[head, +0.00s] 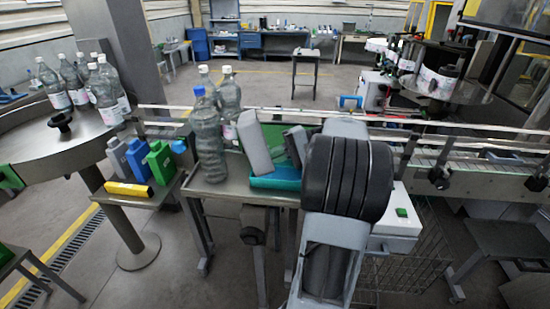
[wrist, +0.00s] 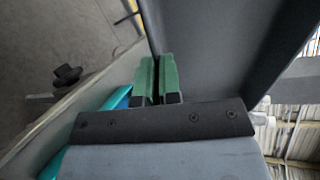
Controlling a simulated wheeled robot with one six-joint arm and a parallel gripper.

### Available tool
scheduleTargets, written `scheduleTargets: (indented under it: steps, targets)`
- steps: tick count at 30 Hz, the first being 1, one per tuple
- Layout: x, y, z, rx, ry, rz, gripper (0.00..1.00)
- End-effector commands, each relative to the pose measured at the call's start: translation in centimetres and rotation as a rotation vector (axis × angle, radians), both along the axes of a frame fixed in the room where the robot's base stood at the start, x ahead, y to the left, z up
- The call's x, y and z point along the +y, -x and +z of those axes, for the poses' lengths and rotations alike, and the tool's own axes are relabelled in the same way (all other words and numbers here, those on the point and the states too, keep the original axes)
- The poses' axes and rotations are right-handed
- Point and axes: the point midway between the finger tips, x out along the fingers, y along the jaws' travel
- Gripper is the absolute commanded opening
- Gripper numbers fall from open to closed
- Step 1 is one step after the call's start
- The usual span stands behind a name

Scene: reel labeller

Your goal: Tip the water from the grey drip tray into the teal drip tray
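The grey drip tray (head: 255,143) is steeply tilted, nearly on edge, over the teal drip tray (head: 276,178) in the head view. It fills the upper right of the wrist view (wrist: 215,45) as a dark grey surface. My gripper (wrist: 158,78) has its green fingers close together on the grey tray's edge. In the head view my gripper is partly hidden behind my arm. The teal tray rests on the small metal table, and a strip of it shows left of my gripper in the wrist view (wrist: 115,99). I cannot make out water in either tray.
A blue-capped bottle (head: 208,135) stands on the table just left of the trays, with more bottles (head: 229,95) behind it. Grey, blue and green jugs (head: 160,161) and a yellow object (head: 128,188) sit on a lower left shelf. A conveyor (head: 450,150) runs behind.

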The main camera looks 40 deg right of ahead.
Motion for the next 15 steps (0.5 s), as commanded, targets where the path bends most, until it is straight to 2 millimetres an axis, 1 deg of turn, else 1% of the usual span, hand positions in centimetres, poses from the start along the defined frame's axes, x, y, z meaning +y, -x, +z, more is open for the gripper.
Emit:
scheduleTargets:
  steps: [3, 5, 10, 15]
  targets:
    - [0.0, 0.0, 0.1, 0.001, 0.003, 0.0, 0.0]
    - [0.2, -0.1, 0.4, 0.016, 0.038, 0.0, 0.0]
    - [1.3, -0.6, 1.2, 0.134, 0.29, 0.004, 0.0]
    - [1.8, -0.9, 1.1, 0.221, 0.456, 0.004, 0.0]
